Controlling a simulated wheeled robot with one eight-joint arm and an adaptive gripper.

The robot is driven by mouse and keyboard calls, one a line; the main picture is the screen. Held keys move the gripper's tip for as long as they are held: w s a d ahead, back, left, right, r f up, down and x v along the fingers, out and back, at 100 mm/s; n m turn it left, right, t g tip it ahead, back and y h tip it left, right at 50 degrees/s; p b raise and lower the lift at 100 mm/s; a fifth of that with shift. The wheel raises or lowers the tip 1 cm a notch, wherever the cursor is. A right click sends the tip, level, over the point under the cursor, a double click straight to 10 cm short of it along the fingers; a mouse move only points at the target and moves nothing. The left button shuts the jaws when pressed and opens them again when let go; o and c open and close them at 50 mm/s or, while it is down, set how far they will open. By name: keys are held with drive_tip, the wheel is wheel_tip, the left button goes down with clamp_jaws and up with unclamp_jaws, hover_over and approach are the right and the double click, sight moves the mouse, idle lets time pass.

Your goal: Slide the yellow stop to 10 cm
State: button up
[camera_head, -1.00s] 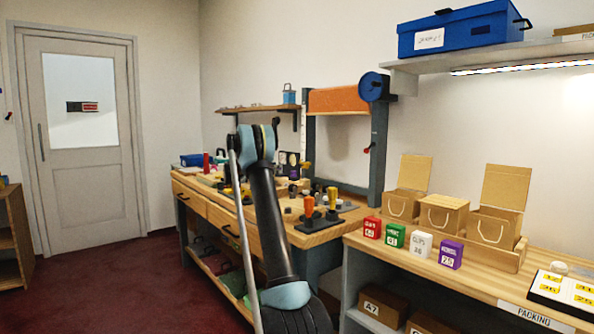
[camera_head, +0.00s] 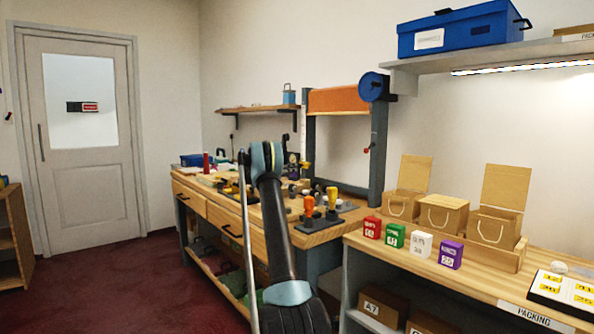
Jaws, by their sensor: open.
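I cannot pick out the yellow stop or any centimetre scale for certain. Several small yellow parts show on the wooden workbench (camera_head: 318,238). One is an upright yellow piece (camera_head: 332,194) on a dark base near the right end, next to an orange one (camera_head: 309,205). Others lie farther left, partly behind my arm, too small to tell apart. My arm rises in front of the bench and covers its middle. My gripper does not show; it may be hidden behind the arm's upper joint.
A packing counter (camera_head: 478,281) stands at the right with small red, green, white and purple boxes (camera_head: 450,254) and open cartons (camera_head: 497,222). An orange roller frame (camera_head: 338,100) rises behind the bench. Red floor at the left is clear toward the door (camera_head: 93,140).

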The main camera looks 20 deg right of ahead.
sight(299, 166)
drive_tip(key=shift+x, duration=3)
clamp_jaws()
